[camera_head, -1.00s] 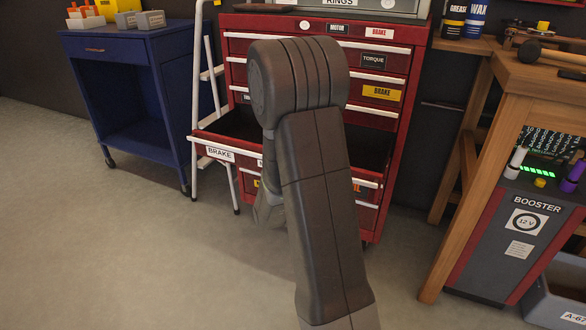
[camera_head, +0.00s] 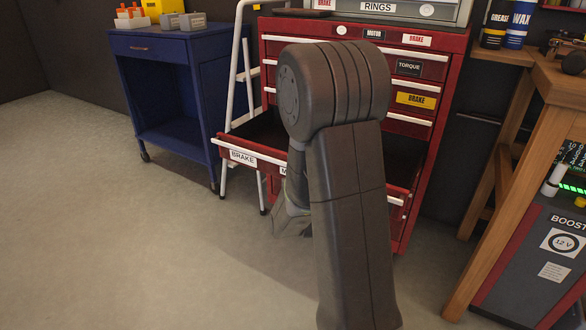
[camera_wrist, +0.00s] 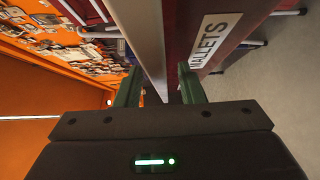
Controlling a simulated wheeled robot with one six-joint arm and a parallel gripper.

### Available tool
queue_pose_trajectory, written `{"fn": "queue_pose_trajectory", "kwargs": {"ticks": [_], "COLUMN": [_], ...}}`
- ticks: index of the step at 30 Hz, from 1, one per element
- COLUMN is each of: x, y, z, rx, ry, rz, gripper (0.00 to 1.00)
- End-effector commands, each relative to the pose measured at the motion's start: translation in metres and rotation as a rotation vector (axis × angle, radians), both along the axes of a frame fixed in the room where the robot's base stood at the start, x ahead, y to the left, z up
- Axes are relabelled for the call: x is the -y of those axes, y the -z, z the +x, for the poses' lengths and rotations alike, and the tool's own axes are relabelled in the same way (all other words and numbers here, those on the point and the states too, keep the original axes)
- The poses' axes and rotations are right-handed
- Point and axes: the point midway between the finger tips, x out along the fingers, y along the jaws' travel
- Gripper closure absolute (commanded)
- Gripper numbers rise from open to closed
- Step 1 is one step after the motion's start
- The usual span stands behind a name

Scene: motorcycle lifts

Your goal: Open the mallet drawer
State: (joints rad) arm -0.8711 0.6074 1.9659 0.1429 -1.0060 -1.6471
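The red mallet drawer shows in the wrist view with its white MALLETS label (camera_wrist: 216,38) on the front. In the head view, an open red drawer (camera_head: 250,148) juts out of the tool cabinet, with a BRAKE label at its left and a second label mostly behind my arm. My gripper (camera_wrist: 162,88) has its two green fingers apart on either side of the drawer's front edge. The left finger is close to the grey lip strip. A dark gap shows beside the right finger; contact is unclear. My arm hides the fingers in the head view.
The red cabinet (camera_head: 440,128) has several other drawers, which look closed. A white ladder (camera_head: 232,118) and a blue cart (camera_head: 163,92) stand to its left. A wooden bench (camera_head: 500,265) and a booster unit (camera_head: 545,225) are at right. The floor at left is clear.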

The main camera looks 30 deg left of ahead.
Motion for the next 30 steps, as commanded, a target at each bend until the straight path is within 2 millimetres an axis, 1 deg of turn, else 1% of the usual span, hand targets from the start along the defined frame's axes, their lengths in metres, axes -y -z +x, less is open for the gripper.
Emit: {"fn": "queue_pose_trajectory", "kwargs": {"ticks": [5, 8, 11, 21, 24, 27, 30], "x": [0.000, 0.004, 0.014, 0.065, 0.078, 0.087, 0.092], "y": [0.000, -0.001, -0.001, 0.000, -0.001, 0.000, 0.000], "z": [-0.001, -0.005, -0.015, -0.071, -0.084, -0.093, -0.099], "rx": [0.001, 0.000, -0.001, -0.002, -0.001, -0.001, -0.001], "ry": [-0.001, -0.001, -0.001, -0.001, -0.002, -0.001, 0.000], "rz": [0.001, 0.000, -0.001, -0.002, -0.001, -0.001, -0.001], "gripper": [0.65, 0.65, 0.65, 0.65, 0.65, 0.65, 0.65]}}
